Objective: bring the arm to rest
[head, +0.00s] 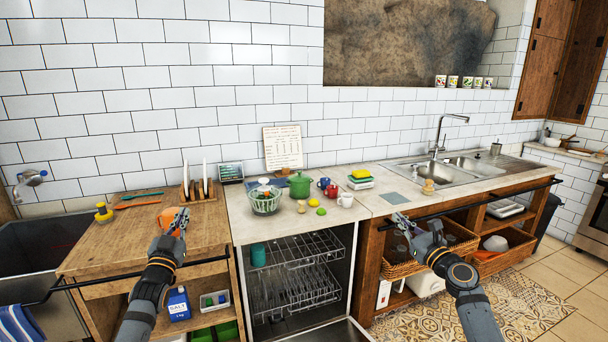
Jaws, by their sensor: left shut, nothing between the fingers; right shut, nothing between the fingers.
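My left gripper (179,219) is in the head view, raised in front of the wooden counter at the left. It is shut and holds nothing. An orange item (168,217) shows right behind it; whether they touch I cannot tell. My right gripper (399,219) is at the right of the middle, in front of the counter edge left of the sink. It is shut and empty. Both forearms come up from the bottom of the view.
The pale worktop (240,222) holds a glass bowl (265,202), a green pot (299,185), mugs and fruit. A wicker basket (462,240) sits under the right counter. The sink (430,176) is farther right.

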